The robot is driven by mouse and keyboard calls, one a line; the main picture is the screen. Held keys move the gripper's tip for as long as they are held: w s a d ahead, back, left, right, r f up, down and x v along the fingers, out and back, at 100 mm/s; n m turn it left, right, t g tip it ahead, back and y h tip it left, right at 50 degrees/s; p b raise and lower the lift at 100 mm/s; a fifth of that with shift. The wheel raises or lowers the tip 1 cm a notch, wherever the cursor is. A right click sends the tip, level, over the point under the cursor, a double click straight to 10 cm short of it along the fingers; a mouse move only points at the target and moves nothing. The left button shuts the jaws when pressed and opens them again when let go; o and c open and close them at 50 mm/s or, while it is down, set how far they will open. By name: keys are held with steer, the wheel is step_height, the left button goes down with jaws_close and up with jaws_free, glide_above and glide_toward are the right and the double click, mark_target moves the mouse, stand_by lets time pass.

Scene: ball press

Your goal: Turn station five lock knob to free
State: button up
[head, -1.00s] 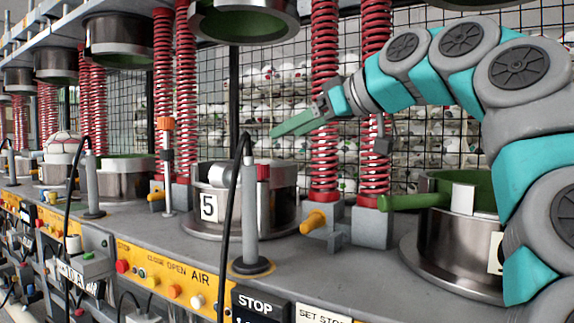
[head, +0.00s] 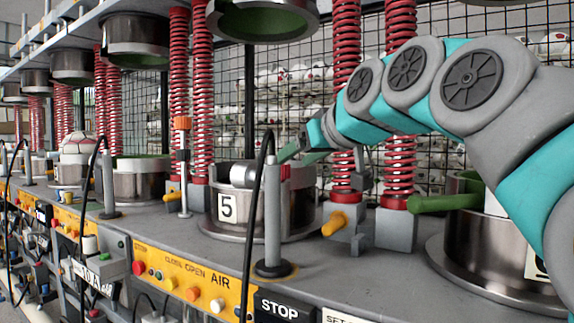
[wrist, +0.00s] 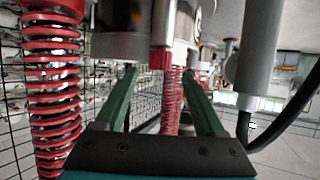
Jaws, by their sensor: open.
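Station five's lower mould (head: 300,208) is a steel pot with a white "5" plate, a silver cylinder (head: 243,176) and a small red part (head: 285,172) on its rim side. I cannot tell for sure which part is the lock knob. My gripper (head: 297,155) has green fingers and is just above and behind the red part. In the wrist view my gripper (wrist: 160,76) is open, with the red part (wrist: 160,58) ahead between the fingertips, apart from them. The grey post partly hides the mould in the head view.
A grey post (head: 273,215) with a black cable stands in front of the mould. A yellow button panel (head: 185,278) runs along the front edge. Upper mould (head: 262,20) hangs above.

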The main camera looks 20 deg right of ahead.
mark_target(286, 165)
steer(key=shift+x, duration=2.35)
jaws_close()
